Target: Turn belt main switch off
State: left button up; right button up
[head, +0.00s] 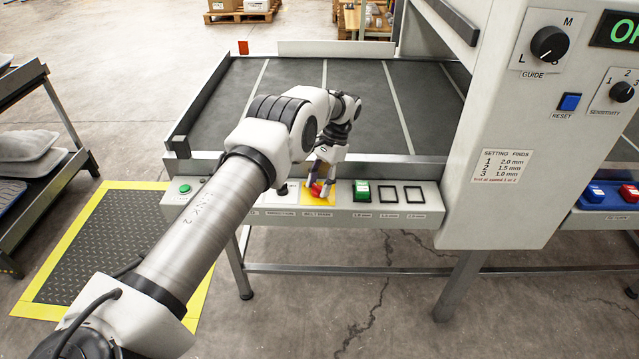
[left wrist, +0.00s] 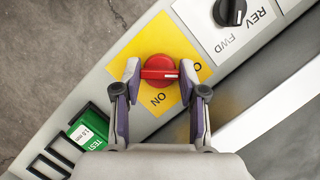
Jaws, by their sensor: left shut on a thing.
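The belt main switch is a red rotary knob (head: 317,190) on a yellow plate (head: 318,200) on the machine's front rail. My left gripper (head: 319,180) reaches down onto it from above. In the left wrist view, the fingers (left wrist: 161,77) are shut on opposite ends of the red knob (left wrist: 160,66). The yellow plate (left wrist: 165,38) shows the word ON below the knob. A letter O shows at the upper right, with the rest of that label hidden by a finger. Which label the knob points to I cannot tell. My right gripper is not in view.
A black REV/FWD knob (left wrist: 229,11) sits close by on the rail. A green button (head: 184,188) is at the rail's left end. The grey belt (head: 375,100) is bare.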

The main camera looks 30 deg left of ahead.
pick_arm(q)
jog(key=o, duration=1.2)
jog(key=shift+c, duration=0.2)
notch_tip(320, 180, up, 10)
